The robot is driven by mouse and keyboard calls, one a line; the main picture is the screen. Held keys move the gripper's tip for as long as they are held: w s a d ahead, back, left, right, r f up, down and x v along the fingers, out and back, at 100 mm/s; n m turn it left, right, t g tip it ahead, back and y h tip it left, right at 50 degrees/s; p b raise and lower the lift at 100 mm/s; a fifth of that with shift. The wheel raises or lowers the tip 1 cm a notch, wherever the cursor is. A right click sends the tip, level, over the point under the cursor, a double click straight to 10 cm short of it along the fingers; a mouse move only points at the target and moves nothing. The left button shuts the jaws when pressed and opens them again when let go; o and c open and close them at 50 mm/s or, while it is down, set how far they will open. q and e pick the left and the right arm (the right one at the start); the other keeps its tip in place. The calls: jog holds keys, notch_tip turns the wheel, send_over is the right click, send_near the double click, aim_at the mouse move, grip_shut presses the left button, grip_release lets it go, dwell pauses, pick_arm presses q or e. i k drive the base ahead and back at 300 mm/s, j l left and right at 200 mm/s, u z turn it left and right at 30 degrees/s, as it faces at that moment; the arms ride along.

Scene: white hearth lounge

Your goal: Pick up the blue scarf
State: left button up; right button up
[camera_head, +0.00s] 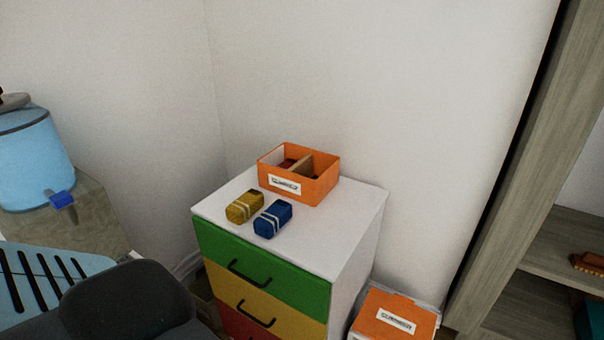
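The blue scarf (273,218) is a small folded bundle with pale stripes. It lies on the white top of a small drawer cabinet (344,240), near the front edge. A similar yellow bundle (245,206) lies just to its left, with a narrow gap between them. An orange divided box (318,189) with a white label stands behind both bundles. Neither of my grippers shows in the head view.
The cabinet has green, yellow and red drawers with black handles (248,276). A lidded orange box (396,317) stands low at its right. A wooden shelf (545,140) rises at right. A blue dispenser (34,158) stands on a counter at left. A dark rounded shape (128,302) fills the lower left.

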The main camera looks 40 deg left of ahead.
aim_at(266, 225)
jog(key=u, duration=1.4)
jog(key=i+l+z, duration=0.1)
jog(key=z, duration=0.2)
jog(key=i+j, duration=0.05)
jog(key=i, duration=0.05)
